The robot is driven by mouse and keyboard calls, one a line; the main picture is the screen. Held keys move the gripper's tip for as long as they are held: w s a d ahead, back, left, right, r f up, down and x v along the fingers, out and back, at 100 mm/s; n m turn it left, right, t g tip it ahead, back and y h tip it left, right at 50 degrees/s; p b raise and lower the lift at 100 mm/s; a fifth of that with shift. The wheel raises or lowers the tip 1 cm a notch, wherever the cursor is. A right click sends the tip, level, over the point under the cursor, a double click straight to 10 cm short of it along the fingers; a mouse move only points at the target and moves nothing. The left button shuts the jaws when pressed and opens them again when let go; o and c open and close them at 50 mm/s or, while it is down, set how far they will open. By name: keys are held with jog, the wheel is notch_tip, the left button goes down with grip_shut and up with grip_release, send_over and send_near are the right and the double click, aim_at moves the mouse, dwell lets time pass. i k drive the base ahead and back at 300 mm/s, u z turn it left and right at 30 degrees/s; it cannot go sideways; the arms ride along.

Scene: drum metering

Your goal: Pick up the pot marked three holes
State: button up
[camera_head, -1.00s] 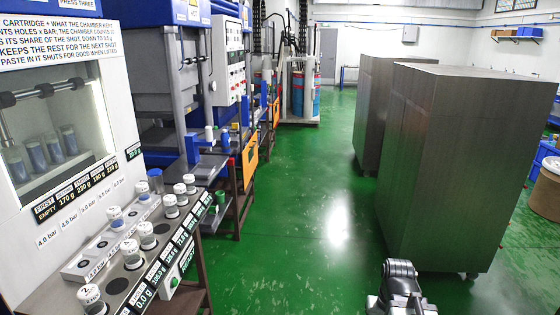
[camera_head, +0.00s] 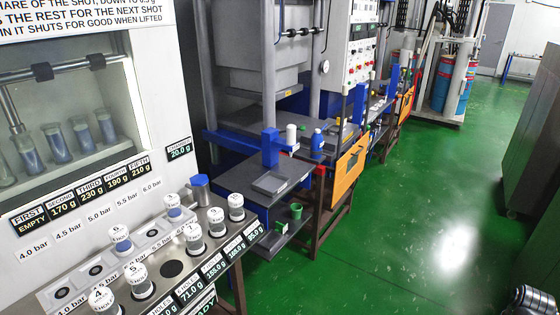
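Several small clear pots with white numbered lids stand on a steel shelf (camera_head: 222,246) at lower left. The front row holds a pot marked 4 (camera_head: 105,299), a pot with an unclear mark (camera_head: 138,277), a pot that seems marked 1 (camera_head: 194,238), and two at the right end (camera_head: 216,221), (camera_head: 236,207). An empty round hole (camera_head: 171,268) lies in this row. Behind stand a pot that seems marked 6 (camera_head: 121,239) and a pot with blue contents (camera_head: 175,212). I cannot make out which lid reads three holes. Only a dark part of my arm shows at bottom right; my gripper is not visible.
Blue-framed presses and an orange panel (camera_head: 349,172) line the left. Open green floor (camera_head: 400,240) lies right, bounded by grey cabinets (camera_head: 535,130).

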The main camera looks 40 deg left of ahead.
aim_at(172, 202)
jog(key=i, duration=2.4)
jog(key=u, duration=4.95)
jog(key=i, duration=1)
jog(key=z, duration=0.15)
